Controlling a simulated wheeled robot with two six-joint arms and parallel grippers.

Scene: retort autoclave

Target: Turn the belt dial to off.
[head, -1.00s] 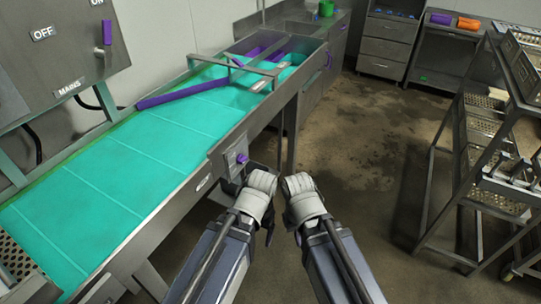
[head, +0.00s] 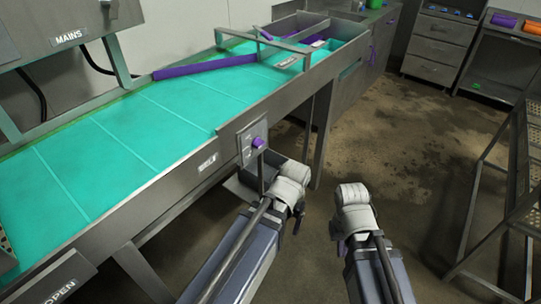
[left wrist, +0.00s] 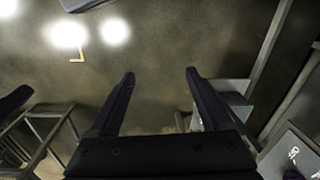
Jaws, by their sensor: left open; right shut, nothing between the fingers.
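The belt dial (head: 257,143) is a small purple knob on a grey plate (head: 246,152) on the near side of the conveyor. Its pointing direction is too small to read. My left gripper (head: 299,214) is below and to the right of the dial, apart from it and partly hidden behind its wrist. In the left wrist view its two dark fingers (left wrist: 160,78) are spread with nothing between them, over the floor. My right gripper (head: 343,245) is shut and empty, farther right over the floor, mostly hidden by its wrist.
The green conveyor belt (head: 130,130) runs along the left, with a purple bar (head: 205,67) across it. A MAINS box (head: 85,18) hangs above. A metal rack (head: 515,190) stands at right. The floor (head: 410,140) between is clear.

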